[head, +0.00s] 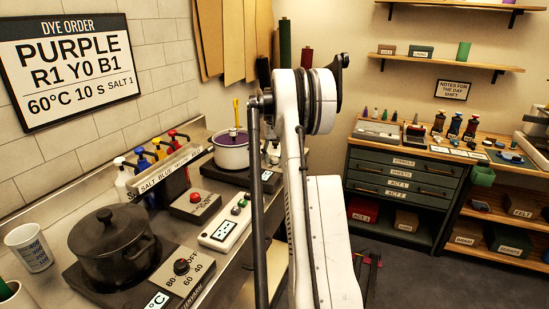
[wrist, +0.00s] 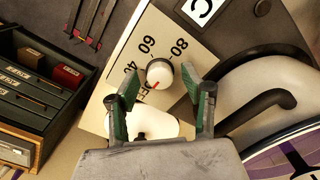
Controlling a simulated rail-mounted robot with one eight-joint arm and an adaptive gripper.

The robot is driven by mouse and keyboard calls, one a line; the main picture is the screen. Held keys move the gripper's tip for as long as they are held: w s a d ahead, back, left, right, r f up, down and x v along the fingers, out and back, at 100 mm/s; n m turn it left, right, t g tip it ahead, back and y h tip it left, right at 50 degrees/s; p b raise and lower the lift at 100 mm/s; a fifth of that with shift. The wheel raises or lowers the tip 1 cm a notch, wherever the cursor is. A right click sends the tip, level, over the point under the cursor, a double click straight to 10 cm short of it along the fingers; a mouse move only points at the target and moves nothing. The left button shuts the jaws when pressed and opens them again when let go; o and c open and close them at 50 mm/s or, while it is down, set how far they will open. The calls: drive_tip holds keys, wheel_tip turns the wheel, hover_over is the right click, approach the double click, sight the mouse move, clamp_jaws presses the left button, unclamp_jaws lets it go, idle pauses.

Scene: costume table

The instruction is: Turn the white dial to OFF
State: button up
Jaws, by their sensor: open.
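The white dial (wrist: 159,73) sits on a cream panel (wrist: 112,112) in the wrist view. The panel is printed 80, 60 and 40, and another label near the left finger is partly hidden. The dial's red mark points toward the lower left of the picture, near that hidden label; its exact setting is unclear. My gripper (wrist: 160,82) is open, its green-padded fingertips on either side of the dial. I see a gap at each side, but cannot tell the height above the panel. In the head view my arm hides the dial and gripper.
A white pot (head: 232,157) with purple contents stands behind my arm; its dark handle (wrist: 258,108) is close to the right finger. A black pot (head: 108,247) and a dark, red-marked dial (head: 181,266) are nearer. A drawer cabinet (head: 400,185) stands right.

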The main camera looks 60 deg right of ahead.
sight(274, 158)
wheel_tip(274, 158, up, 12)
idle(0.5)
drive_tip(key=shift+a, duration=0.1)
idle(0.4)
drive_tip(key=w+a+r+n+t+h, duration=0.15)
drive_tip(key=a+r, duration=0.25)
drive_tip(key=a, duration=0.6)
drive_tip(key=w+a+r+y, duration=0.1)
drive_tip(key=w+a+r, duration=0.2)
drive_tip(key=a, duration=0.7)
drive_tip(key=s+a+r+n+t, duration=0.1)
drive_tip(key=s+a, duration=0.1)
drive_tip(key=a, duration=0.6)
drive_tip(key=s+a+r+n+t, duration=0.1)
drive_tip(key=s+a, duration=0.1)
drive_tip(key=a, duration=0.7)
drive_tip(key=s+a+f+n+t, duration=0.1)
drive_tip(key=s+a+f+t, duration=0.1)
drive_tip(key=s+a+f, duration=0.4)
drive_tip(key=s+a+f+n+t, duration=0.1)
drive_tip(key=s+a+f, duration=0.5)
drive_tip(key=s+a, duration=0.7)
drive_tip(key=a+n, duration=0.1)
drive_tip(key=a, duration=0.5)
drive_tip(key=shift+s+a+t, duration=0.2)
drive_tip(key=shift+a+t, duration=0.1)
drive_tip(key=shift+t, duration=0.05)
